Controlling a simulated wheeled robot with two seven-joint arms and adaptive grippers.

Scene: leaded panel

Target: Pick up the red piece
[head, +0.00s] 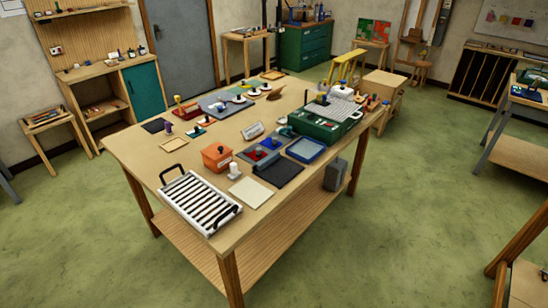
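A small flat red piece (250,155) lies on the wooden worktable (150,162), behind a dark mat. A dark knob-like shape seems to stand on or next to it; it is too small to tell which. Blue pieces (271,143) lie just to its right, and an orange box (217,157) stands to its left. Another red object (186,110) sits farther back on the table. Neither of my grippers is in view.
A white slatted rack (201,203) with black handles fills the table's near left corner. A cream sheet (251,192), a dark mat (279,172), a blue tray (305,150) and a green case (322,125) crowd the near side.

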